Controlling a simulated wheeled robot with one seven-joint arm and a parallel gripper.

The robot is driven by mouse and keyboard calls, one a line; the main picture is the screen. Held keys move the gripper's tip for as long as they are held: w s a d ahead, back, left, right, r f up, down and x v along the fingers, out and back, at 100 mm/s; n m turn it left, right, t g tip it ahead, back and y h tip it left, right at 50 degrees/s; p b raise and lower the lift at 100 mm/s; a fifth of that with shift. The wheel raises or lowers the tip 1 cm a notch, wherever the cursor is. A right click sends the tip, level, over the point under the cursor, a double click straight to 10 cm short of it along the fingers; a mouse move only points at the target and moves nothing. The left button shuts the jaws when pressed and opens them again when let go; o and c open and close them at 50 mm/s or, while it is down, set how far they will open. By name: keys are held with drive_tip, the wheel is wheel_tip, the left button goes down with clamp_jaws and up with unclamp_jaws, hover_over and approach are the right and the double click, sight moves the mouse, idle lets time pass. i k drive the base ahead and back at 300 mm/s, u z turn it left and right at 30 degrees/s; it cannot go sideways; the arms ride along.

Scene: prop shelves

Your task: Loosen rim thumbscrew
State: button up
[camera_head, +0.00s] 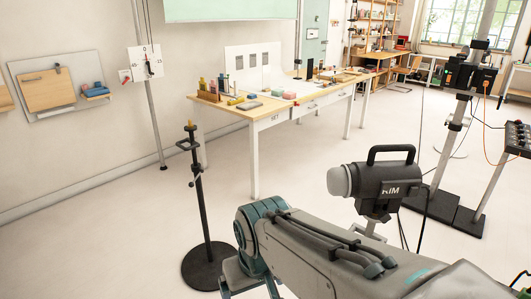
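A dark lamp head (388,190) with a black top handle and a pale round front stands right of centre. White lettering on its side seems to read "RIM". Its front faces left. A pale support shows just under it, and my arm hides what is lower. I cannot make out a thumbscrew on it; any such part is too small or hidden. My grey arm with a teal joint crosses the lower right foreground, in front of and below the lamp. The arm bends downward at its left end and leaves the frame at the bottom. My gripper is not in view.
A black stand with a round base (208,265) rises left of my arm. A wooden-topped table (262,112) with small props stands behind. At right are a tall equipment stand (447,150) and a control panel on a post (518,137), with hanging cables. Floor at left is clear.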

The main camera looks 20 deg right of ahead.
sight(384, 217)
drive_tip(key=z, duration=1.5)
